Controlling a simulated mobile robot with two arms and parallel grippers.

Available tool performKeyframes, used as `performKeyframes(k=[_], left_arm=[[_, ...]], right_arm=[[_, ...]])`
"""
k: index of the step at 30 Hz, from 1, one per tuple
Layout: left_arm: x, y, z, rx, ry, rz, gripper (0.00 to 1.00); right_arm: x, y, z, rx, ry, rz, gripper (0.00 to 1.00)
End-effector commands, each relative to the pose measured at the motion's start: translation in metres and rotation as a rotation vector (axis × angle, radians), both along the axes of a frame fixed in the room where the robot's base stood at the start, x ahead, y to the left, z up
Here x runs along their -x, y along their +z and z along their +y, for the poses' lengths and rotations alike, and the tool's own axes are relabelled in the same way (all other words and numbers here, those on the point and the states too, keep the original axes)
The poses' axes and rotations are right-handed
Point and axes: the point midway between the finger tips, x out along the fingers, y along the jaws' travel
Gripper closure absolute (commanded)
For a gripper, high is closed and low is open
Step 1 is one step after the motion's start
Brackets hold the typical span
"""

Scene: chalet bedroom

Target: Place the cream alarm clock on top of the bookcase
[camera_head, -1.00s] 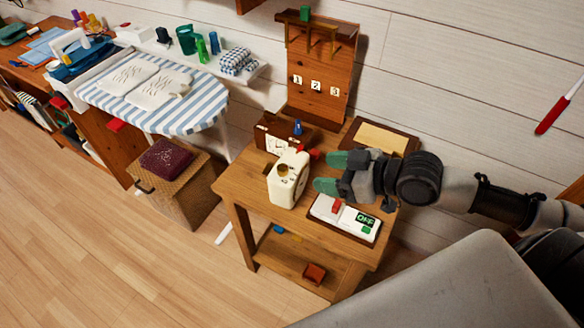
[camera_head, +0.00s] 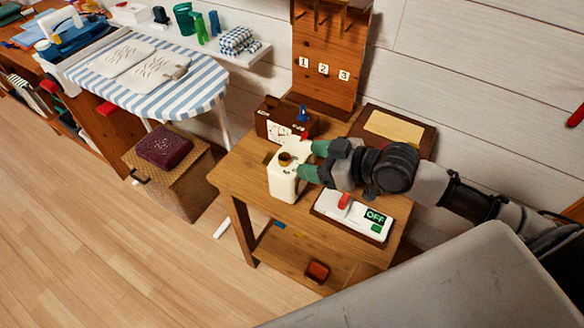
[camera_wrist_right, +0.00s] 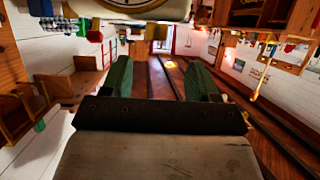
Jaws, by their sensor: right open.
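A cream, upright, block-shaped object (camera_head: 283,184) with a round gold-brown part on top stands on the small wooden table (camera_head: 236,181); I take it for the alarm clock. Its cream body and part of a dial show at the top of the right wrist view (camera_wrist_right: 130,10). My right gripper (camera_head: 314,160) is open, with green fingertips close to the cream object's right side; I cannot tell whether they touch. The fingers are apart and empty in the right wrist view (camera_wrist_right: 161,78). No bookcase is clearly identifiable. My left gripper is not in view.
A brown box with a white face (camera_head: 278,131) stands behind the cream object. A white switch panel marked OFF (camera_head: 358,220) lies at the table's front right. A numbered wooden board (camera_head: 330,45) rises behind. A wicker box (camera_head: 190,180) and striped ironing board (camera_head: 205,90) are left.

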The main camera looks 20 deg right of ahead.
Motion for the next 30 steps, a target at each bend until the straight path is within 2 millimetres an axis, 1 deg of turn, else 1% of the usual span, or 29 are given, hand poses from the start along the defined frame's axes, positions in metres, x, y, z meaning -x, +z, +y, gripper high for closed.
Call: performKeyframes(k=[5, 10, 14, 17, 23, 26, 30], left_arm=[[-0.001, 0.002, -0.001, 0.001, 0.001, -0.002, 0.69], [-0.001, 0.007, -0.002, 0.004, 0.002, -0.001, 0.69], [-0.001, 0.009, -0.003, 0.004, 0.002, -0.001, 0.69], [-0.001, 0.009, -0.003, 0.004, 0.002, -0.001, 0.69], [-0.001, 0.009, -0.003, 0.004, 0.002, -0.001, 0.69], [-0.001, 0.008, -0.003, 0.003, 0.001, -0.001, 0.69], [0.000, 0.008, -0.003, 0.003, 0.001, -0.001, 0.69]], right_arm=[[-0.009, -0.004, 0.007, 0.000, 0.001, -0.001, 0.40], [-0.028, -0.014, 0.019, -0.003, 0.000, 0.000, 0.40], [-0.039, -0.021, 0.029, -0.001, 0.000, -0.001, 0.40], [-0.042, -0.024, 0.032, 0.002, 0.001, -0.001, 0.40], [-0.042, -0.025, 0.032, 0.003, 0.001, 0.000, 0.40], [-0.042, -0.025, 0.032, 0.003, 0.001, 0.000, 0.54], [-0.042, -0.025, 0.032, 0.003, 0.001, 0.000, 0.75]])
